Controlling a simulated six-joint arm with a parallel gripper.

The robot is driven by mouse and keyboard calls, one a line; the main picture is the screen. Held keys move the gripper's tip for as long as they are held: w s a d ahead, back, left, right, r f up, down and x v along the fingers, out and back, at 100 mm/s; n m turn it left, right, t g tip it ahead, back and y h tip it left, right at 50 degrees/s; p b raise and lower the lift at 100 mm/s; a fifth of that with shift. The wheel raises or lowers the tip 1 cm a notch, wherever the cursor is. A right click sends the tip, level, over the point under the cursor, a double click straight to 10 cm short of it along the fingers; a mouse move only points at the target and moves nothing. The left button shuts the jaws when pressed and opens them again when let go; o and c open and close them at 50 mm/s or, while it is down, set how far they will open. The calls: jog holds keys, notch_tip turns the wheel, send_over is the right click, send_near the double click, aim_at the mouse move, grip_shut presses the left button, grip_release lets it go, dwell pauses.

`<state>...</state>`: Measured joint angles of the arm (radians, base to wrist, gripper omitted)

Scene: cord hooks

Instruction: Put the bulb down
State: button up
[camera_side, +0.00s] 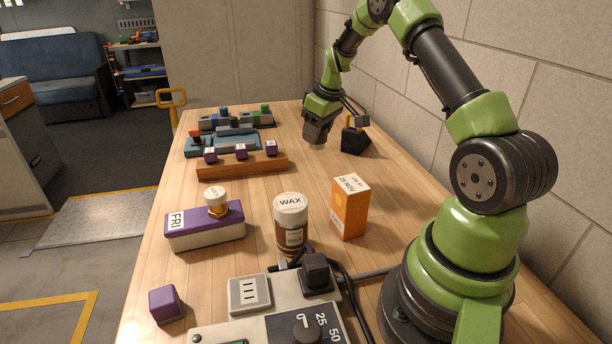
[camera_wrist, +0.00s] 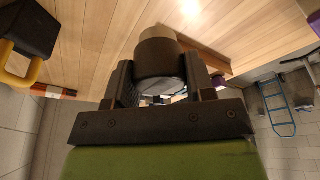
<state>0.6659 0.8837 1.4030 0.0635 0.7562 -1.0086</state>
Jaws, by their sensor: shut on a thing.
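My gripper (camera_side: 317,138) hangs above the far right part of the wooden table, pointing down. In the wrist view its two dark fingers (camera_wrist: 158,88) are shut on a short round thing, dark-sided with a paler tan end; I take it to be the bulb (camera_wrist: 158,52). In the side view only a small pale end of the bulb (camera_side: 317,146) shows below the fingers, and the fingers hide the rest. A small gap seems to lie between it and the table (camera_side: 315,185), but I cannot be sure.
A black block with a yellow part (camera_side: 355,140) stands close right of my gripper. A wooden rack with purple blocks (camera_side: 241,164) is to its left. An orange box (camera_side: 350,208), a WAX jar (camera_side: 290,222) and a purple-topped box (camera_side: 204,227) stand nearer. Table between is clear.

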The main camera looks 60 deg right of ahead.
jog(key=a+n, duration=0.1)
jog(key=a, duration=0.2)
jog(key=w+a+n, duration=0.1)
jog(key=a+n, duration=0.1)
jog(key=a, duration=0.1)
jog(key=a+n+y, duration=0.1)
jog(key=a, duration=0.3)
jog(key=shift+w+n, duration=0.25)
jog(key=shift+n, duration=0.05)
jog(key=f, duration=0.9)
jog(key=shift+a+f, duration=0.25)
jog(key=shift+f, duration=0.15)
jog(key=shift+f, duration=0.15)
jog(key=o, duration=0.9)
